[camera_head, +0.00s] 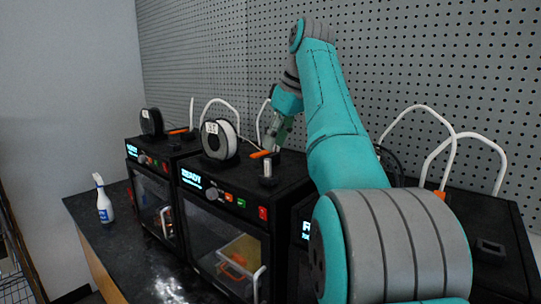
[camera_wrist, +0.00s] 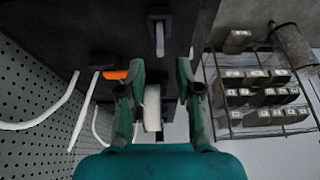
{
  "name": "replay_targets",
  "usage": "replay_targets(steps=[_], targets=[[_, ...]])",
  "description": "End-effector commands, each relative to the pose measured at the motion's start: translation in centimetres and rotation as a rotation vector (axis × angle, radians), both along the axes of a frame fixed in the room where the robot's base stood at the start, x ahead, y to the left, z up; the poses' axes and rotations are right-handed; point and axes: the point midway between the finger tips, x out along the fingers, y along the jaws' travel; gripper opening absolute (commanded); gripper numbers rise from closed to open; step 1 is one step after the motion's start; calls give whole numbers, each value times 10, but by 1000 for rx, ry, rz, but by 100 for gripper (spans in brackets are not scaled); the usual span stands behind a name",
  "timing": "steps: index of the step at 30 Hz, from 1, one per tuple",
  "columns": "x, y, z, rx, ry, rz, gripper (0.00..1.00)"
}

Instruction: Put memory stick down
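My gripper (camera_head: 275,136) is above the back of the middle black printer (camera_head: 240,182), close to the perforated wall panel. In the wrist view my gripper (camera_wrist: 163,70) has its two green fingers apart, with a clear gap between the tips. No memory stick can be made out between the fingers or on the printers. A bare silver rod on a black holder (camera_wrist: 159,38) stands on the printer top ahead of the fingertips.
The white spool (camera_head: 219,139) and orange parts (camera_head: 260,154) sit on the printer tops. White tubes (camera_head: 430,113) arch up near the pegboard (camera_head: 430,60). A spray bottle (camera_head: 104,202) stands on the dark counter (camera_head: 92,222) at left. A wire rack (camera_wrist: 262,100) holds labelled bins.

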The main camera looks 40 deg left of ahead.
Motion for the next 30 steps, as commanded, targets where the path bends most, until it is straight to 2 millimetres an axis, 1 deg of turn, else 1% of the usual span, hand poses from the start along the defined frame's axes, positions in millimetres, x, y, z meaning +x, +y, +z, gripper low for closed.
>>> replay_targets(steps=[1,6,12,19,30], targets=[[0,-5,12,1,-1,-1,34],[-1,-15,36,0,1,-2,34],[-1,-20,48,0,0,0,34],[-2,-22,53,0,0,0,34],[-2,-22,53,0,0,0,34]])
